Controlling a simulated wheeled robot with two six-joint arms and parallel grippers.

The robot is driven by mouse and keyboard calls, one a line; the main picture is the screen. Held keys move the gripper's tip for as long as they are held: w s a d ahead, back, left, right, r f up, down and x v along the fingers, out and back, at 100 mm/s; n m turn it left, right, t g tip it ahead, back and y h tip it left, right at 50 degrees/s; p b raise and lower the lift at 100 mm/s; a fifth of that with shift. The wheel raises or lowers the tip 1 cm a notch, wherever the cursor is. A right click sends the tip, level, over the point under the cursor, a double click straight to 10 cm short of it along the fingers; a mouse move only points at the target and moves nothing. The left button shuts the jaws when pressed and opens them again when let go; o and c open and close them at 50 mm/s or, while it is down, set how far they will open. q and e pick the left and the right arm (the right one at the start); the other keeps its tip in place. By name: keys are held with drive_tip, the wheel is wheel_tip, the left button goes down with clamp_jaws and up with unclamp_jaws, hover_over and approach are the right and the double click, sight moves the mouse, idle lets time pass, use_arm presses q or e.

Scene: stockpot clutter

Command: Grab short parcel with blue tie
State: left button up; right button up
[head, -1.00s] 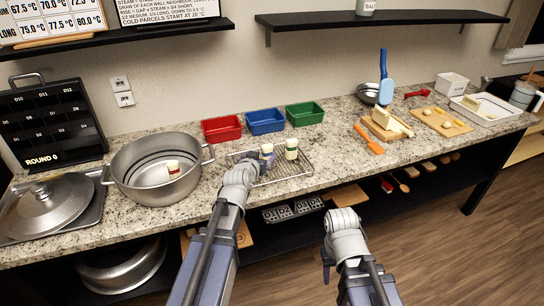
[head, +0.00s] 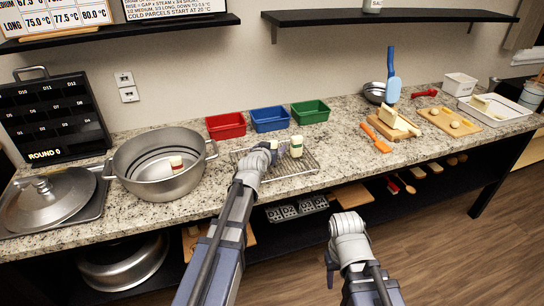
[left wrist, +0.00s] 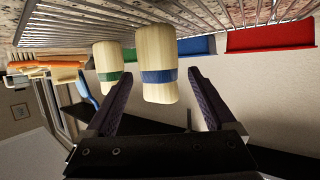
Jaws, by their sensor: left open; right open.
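The short pale parcel with a blue tie (left wrist: 157,65) stands between the two open fingers of my left gripper (left wrist: 157,100) in the left wrist view, which is upside down. I see no clear grip on it. In the head view this parcel (head: 273,146) stands on the wire rack, partly hidden by my left gripper (head: 264,157). A parcel with a green tie (head: 297,146) stands just right of it, and also shows in the left wrist view (left wrist: 109,66). My right gripper (head: 328,266) hangs low before the counter, mostly hidden by its arm, away from the parcels.
The wire rack (head: 309,166) lies on the granite counter. Red (head: 226,125), blue (head: 269,119) and green (head: 310,111) bins stand behind it. A large pot (head: 135,180) at left holds a red-tied parcel (head: 176,162). Boards with food stand at right.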

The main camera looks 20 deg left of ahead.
use_arm(q)
drive_tip(key=shift+w+f, duration=0.1)
drive_tip(key=shift+w, duration=0.25)
drive_tip(key=shift+s, duration=0.1)
clamp_jaws()
idle(0.3)
